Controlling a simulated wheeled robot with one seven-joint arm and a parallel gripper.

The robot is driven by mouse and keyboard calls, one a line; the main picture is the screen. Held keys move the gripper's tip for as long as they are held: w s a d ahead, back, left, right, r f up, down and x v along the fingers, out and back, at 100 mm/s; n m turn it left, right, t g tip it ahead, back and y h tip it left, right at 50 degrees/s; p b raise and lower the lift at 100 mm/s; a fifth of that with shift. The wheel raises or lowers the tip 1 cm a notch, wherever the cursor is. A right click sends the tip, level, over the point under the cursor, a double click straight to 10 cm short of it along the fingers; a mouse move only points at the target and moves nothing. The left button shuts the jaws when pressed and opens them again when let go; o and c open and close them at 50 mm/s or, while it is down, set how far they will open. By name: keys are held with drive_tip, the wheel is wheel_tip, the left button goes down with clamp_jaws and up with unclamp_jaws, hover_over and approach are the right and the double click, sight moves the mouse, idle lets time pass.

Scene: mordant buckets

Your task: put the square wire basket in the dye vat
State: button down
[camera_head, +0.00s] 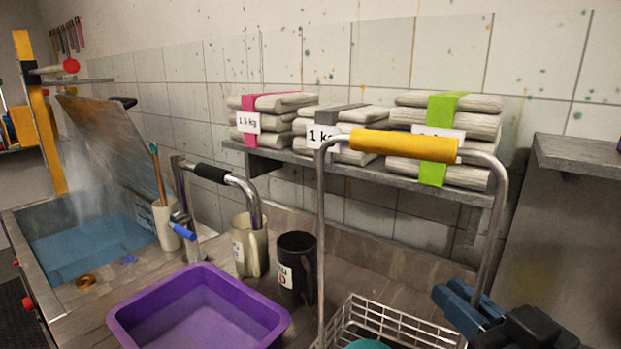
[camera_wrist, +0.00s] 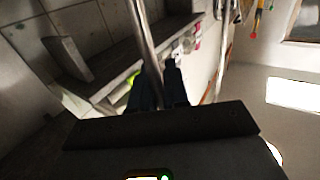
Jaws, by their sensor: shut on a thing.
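The square wire basket (camera_head: 395,322) is in the lower right of the head view, with a tall metal handle and a yellow grip (camera_head: 404,146). The basket's bottom is cut off by the frame. My gripper (camera_head: 468,303) is shut on the right upright of the handle; the wrist view shows the metal rod between its fingers (camera_wrist: 160,88). The dye vat (camera_head: 38,283) is at the far left, a metal tank of blue liquid with its lid (camera_head: 120,140) raised and steam above it. I cannot tell whether the basket touches the counter.
A purple basin (camera_head: 200,310), a cream jug (camera_head: 249,246) and a dark jug (camera_head: 297,268) stand between basket and vat. A tap (camera_head: 212,174) and a white holder (camera_head: 167,226) stand beside the vat. Cloth bundles (camera_head: 440,140) fill the wall shelf behind. Something teal (camera_head: 368,345) shows inside the basket.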

drive_tip(key=shift+s+a+f+b, duration=0.25)
drive_tip(key=shift+s+a, duration=0.05)
drive_tip(key=shift+a, duration=0.35)
drive_tip(key=shift+s+a+f+b, duration=0.2)
drive_tip(key=shift+s+a+f, duration=0.1)
drive_tip(key=shift+a, duration=0.3)
drive_tip(key=shift+w+r, duration=0.1)
drive_tip(key=shift+w, duration=0.05)
